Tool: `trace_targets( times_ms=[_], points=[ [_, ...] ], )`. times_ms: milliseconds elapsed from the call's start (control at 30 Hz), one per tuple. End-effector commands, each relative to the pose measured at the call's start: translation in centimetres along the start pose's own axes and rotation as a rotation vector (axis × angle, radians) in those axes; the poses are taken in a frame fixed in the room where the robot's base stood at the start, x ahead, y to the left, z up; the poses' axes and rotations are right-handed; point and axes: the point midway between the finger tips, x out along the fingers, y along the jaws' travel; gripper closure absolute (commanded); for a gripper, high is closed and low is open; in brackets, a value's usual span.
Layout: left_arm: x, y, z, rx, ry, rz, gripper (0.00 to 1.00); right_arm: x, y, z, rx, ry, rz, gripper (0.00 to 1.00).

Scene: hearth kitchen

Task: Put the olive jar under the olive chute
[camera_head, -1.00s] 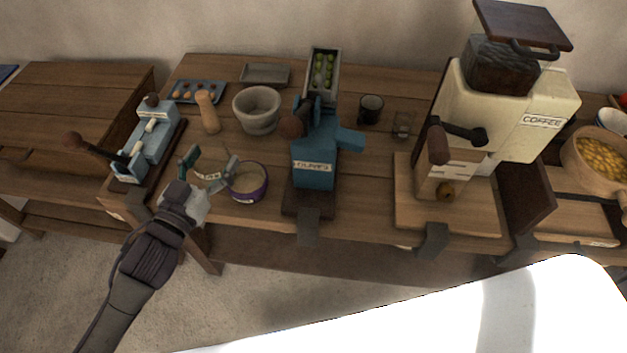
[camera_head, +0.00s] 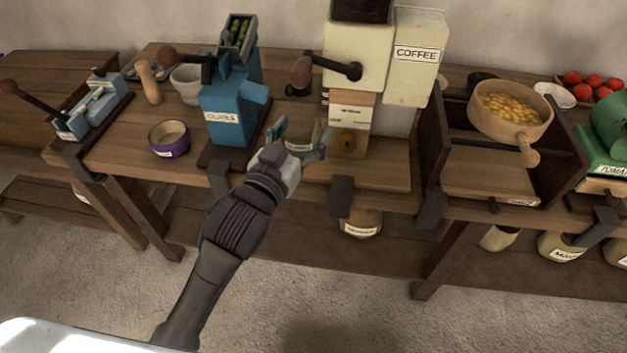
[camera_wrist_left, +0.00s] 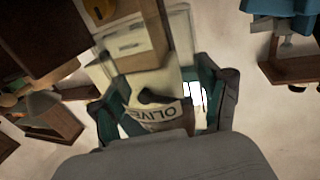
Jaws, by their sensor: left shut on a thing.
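My left gripper (camera_head: 301,136) is shut on the olive jar (camera_head: 299,147), a clear jar with a pale label. In the left wrist view the label on the jar (camera_wrist_left: 157,115) reads "OLIVE", upside down, between the fingers. The blue olive machine (camera_head: 226,104) stands left of the gripper on a dark wooden base. Its blue chute (camera_head: 257,92) sticks out to the right, above and left of the held jar. The jar is in front of the coffee machine (camera_head: 352,58); its height above the bench is hard to tell. My right gripper is out of view.
The coffee machine's wooden base (camera_head: 385,178) lies right of the gripper. Further right is a wooden stand with a pan of yellow food (camera_head: 511,108). Clamps (camera_head: 341,196) project at the bench's front edge.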

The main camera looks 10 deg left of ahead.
Motion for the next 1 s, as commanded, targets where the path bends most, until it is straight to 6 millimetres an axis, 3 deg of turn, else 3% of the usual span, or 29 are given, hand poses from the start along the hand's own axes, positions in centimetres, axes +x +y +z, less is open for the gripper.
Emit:
trace_targets(
  times_ms=[200,600,767,1000],
  points=[
    [0.8,-2.3,1.4,0.006,-0.004,-0.009,0.67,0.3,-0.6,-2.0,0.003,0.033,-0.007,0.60],
    [3.5,-10.0,6.3,0.003,-0.003,-0.007,0.67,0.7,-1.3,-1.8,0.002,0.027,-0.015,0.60],
    [3.8,-11.1,7.0,0.000,-0.001,-0.005,0.67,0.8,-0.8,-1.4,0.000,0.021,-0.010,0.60],
    [3.8,-11.1,10.4,-0.004,-0.004,-0.006,0.67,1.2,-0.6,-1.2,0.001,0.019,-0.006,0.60]
  ],
)
